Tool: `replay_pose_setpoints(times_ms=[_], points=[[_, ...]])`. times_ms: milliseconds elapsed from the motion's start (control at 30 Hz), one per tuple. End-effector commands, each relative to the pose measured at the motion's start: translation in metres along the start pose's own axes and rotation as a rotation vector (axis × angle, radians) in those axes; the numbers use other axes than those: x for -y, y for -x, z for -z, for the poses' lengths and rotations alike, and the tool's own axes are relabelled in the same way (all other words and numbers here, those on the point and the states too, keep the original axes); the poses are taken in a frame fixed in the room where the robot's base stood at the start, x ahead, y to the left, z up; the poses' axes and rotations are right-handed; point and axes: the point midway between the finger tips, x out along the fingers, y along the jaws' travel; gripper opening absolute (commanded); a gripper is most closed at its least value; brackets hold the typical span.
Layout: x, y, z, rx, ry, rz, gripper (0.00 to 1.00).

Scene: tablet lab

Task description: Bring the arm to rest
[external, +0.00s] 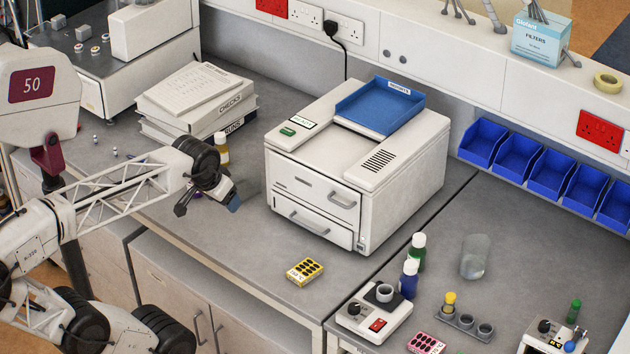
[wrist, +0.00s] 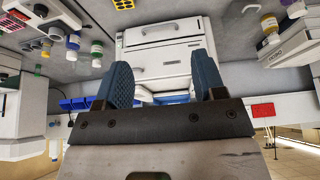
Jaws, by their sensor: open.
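My gripper (external: 208,204) hangs over the left part of the grey bench in the external view, left of the white printer-like machine (external: 340,185). Its jaws are open. In the wrist view, the two blue ribbed fingers of my gripper (wrist: 165,75) stand wide apart with nothing between them. The machine's drawer fronts (wrist: 155,45) show beyond the fingers in that view, which appears upside down. My arm reaches in from the left edge of the external view.
A blue tray (external: 380,106) sits on the machine. Stacked binders (external: 195,100) stand behind my gripper. A yellow blister pack (external: 305,271) lies on the front bench. Bottles (external: 409,278), a small device (external: 367,311) and blue bins (external: 548,172) are at right.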

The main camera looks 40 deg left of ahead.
Motion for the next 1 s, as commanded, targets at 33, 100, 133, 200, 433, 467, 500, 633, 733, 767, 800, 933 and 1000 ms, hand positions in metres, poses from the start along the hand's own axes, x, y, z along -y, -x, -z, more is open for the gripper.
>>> replay_pose_setpoints(times_ms=[33,100,133,200,433,467,500,633,733,767,800,933,1000], points=[[0.0,-0.005,-0.001,0.014,-0.001,-0.001,0.64],[-0.001,-0.013,-0.003,0.035,-0.003,-0.002,0.64],[-0.001,-0.016,-0.003,0.044,-0.003,-0.002,0.64],[-0.001,-0.025,-0.006,0.069,-0.005,-0.004,0.64],[-0.003,-0.055,-0.015,0.155,-0.011,-0.008,0.64],[-0.003,-0.059,-0.017,0.169,-0.012,-0.008,0.64],[-0.003,-0.064,-0.019,0.183,-0.013,-0.009,0.64],[-0.003,-0.074,-0.024,0.215,-0.015,-0.011,0.64],[-0.004,-0.077,-0.025,0.223,-0.015,-0.011,0.64],[-0.004,-0.077,-0.025,0.223,-0.016,-0.011,0.64],[-0.004,-0.077,-0.025,0.223,-0.016,-0.011,0.64],[-0.004,-0.076,-0.025,0.223,-0.016,-0.011,0.64],[-0.004,-0.076,-0.025,0.222,-0.016,-0.011,0.64]])
